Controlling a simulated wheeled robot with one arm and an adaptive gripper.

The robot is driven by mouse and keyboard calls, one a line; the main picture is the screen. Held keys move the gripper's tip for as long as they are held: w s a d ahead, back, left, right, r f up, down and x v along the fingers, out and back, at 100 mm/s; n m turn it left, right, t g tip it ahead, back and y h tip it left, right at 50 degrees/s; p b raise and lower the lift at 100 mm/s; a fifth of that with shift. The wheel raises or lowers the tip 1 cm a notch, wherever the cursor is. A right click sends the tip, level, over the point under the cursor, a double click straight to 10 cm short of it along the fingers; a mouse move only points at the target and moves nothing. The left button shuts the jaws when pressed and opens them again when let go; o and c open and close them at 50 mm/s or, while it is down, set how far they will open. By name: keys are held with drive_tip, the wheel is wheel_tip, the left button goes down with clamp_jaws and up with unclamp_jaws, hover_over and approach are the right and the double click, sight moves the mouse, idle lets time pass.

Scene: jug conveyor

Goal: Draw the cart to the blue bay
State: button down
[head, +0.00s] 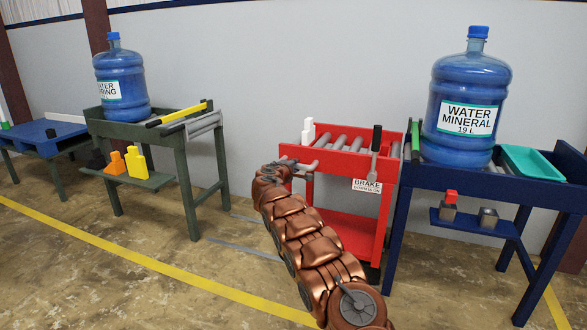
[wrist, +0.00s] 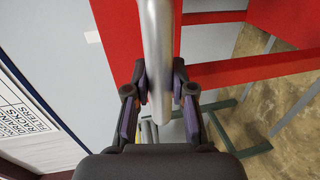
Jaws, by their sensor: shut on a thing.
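The red cart (head: 345,222) stands against the wall, its upper deck fitted with grey rollers. A brake lever (head: 376,142) with a black grip rises at its right front, above a BRAKE sign (head: 367,186). My gripper (wrist: 160,90) is shut on the cart's silver handle bar (wrist: 157,40), one finger on each side. In the head view my arm reaches the cart's left end, and the fingers are hard to see there. A dark blue stand (head: 400,217) is close on the cart's right. No marked blue bay is clearly seen.
A blue WATER MINERAL jug (head: 466,92) and a teal tray (head: 532,162) are on the blue stand. A green stand (head: 187,185) on the left bears another jug (head: 121,80). A blue low table (head: 40,140) is at far left. Floor is clear around the yellow line (head: 150,263).

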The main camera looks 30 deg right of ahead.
drive_tip(key=shift+s+f, duration=0.1)
drive_tip(key=shift+f, duration=0.05)
drive_tip(key=c, duration=1)
unclamp_jaws()
drive_tip(key=shift+d, duration=0.1)
drive_tip(key=shift+o, duration=0.2)
drive_tip(key=v, duration=1.2)
